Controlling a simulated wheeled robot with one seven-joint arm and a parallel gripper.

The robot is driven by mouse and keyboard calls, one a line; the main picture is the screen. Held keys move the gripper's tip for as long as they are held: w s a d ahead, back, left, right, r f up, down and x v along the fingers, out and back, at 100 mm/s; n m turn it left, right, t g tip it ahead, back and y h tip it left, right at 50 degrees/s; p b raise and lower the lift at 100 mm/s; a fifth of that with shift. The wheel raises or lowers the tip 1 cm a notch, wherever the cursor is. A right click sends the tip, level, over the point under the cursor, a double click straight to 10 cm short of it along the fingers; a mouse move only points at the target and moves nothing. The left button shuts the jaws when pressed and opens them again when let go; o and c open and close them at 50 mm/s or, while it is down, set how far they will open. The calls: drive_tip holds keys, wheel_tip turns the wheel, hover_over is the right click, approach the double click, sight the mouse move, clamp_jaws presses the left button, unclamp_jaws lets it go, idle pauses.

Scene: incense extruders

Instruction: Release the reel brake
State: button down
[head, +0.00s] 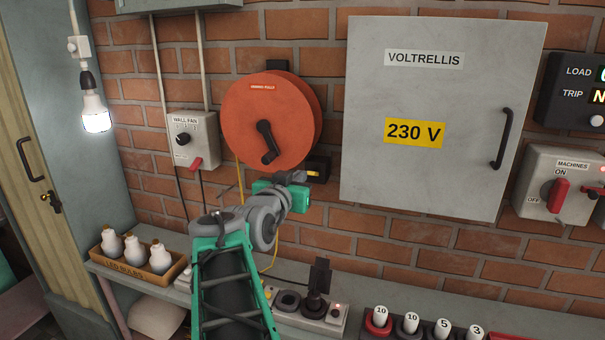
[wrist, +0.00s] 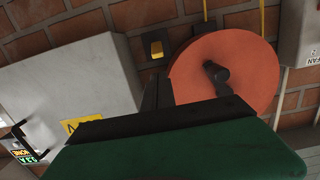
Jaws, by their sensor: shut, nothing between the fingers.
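The orange reel (head: 265,105) hangs on the brick wall with a black crank on its face. Its label is too small to read surely. At its lower right is a small black box (head: 319,164) with a yellow lever (head: 314,174), which looks like the brake. In the wrist view, which is turned over, the yellow lever (wrist: 156,49) and the reel (wrist: 226,72) both show. My gripper (head: 297,177) is shut and empty, just in front of the black box and partly covering it. In the wrist view its dark fingers (wrist: 157,92) point towards the lever; I cannot tell whether they touch it.
A grey cabinet (head: 440,150) marked 230 V is right of the reel. A wall fan switch box (head: 192,137) is on the left. Below, a bench holds a crate of bulbs (head: 130,268), a socket strip (head: 325,318) and numbered plugs. A yellow cord hangs below the reel.

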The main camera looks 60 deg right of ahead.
sight(313, 174)
drive_tip(key=d, duration=0.2)
drive_tip(key=w+d+p, duration=0.1)
drive_tip(key=d, duration=0.2)
drive_tip(key=d+f+p, duration=0.1)
drive_tip(key=d, duration=0.2)
drive_tip(key=shift+w, duration=0.15)
drive_tip(key=shift+d, duration=0.1)
